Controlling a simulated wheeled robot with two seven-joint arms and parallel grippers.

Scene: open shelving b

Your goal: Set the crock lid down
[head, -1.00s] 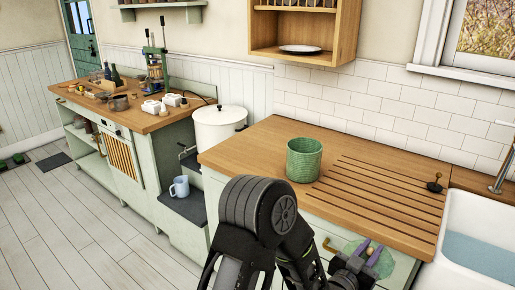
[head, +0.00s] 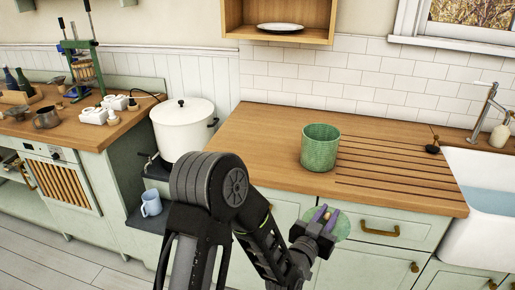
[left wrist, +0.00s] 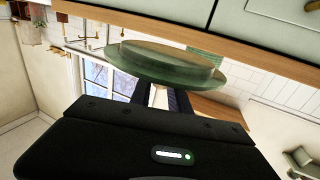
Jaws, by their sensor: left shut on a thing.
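The round green crock lid (head: 341,228) is in my left gripper (head: 323,217), which is shut on its knob side. The lid is in front of the pale green drawers, below the worktop edge in the head view, and touches no surface that I can see. The open green crock (head: 320,148) stands upright on the wooden worktop (head: 262,135), behind the lid. My right gripper is not in view.
Bare worktop lies left of the crock, and drainage grooves (head: 395,165) run to its right. A white sink (head: 485,225) is at the far right. A white lidded pot (head: 182,130) stands left of the worktop. A black plug (head: 432,149) lies near the sink.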

